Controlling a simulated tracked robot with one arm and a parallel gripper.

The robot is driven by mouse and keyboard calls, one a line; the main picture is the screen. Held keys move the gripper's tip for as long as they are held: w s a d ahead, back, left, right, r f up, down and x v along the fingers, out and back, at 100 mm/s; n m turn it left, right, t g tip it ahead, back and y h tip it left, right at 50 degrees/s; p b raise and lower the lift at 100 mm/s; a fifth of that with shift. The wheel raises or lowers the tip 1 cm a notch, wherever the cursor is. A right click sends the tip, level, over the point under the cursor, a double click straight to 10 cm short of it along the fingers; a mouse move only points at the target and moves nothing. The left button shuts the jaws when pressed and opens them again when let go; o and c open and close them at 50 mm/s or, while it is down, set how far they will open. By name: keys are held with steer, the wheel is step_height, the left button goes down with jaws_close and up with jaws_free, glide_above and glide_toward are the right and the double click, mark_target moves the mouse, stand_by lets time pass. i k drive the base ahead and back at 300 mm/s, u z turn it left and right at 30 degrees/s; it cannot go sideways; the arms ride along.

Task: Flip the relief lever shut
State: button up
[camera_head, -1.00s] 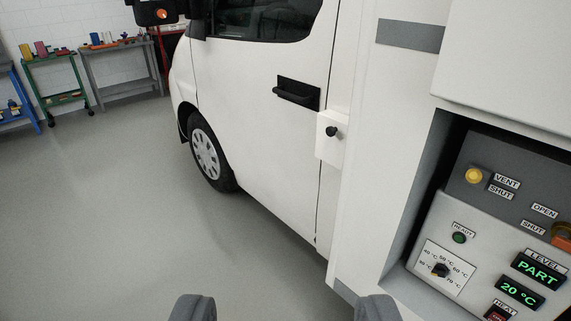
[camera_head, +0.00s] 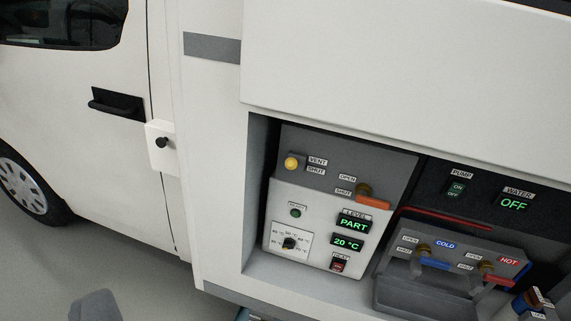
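A yellow round-ended lever (camera_head: 293,162) sits on the dark upper part of the control panel, left of the stacked VENT and SHUT labels. It is seen nearly end-on, so which label it points to is unclear. An orange lever (camera_head: 372,202) beside OPEN and SHUT labels lies to its right, near the SHUT label. No label reads relief. One grey finger of my gripper (camera_head: 95,305) shows at the bottom left, well away from both levers. No second finger is next to it; I cannot make the other one out. Nothing is seen held.
The panel sits in a recess (camera_head: 258,200) under a white overhanging hatch (camera_head: 390,65). To the right are a pump switch (camera_head: 456,189), a red bar (camera_head: 446,219), and COLD and HOT valves with blue (camera_head: 434,262) and red levers (camera_head: 497,280). A white box (camera_head: 162,150) juts out left.

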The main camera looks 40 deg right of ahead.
mark_target(291, 163)
steer(key=k, duration=1.35)
steer(key=u, duration=0.15)
steer(key=i, duration=1.8)
steer(key=z, duration=0.6)
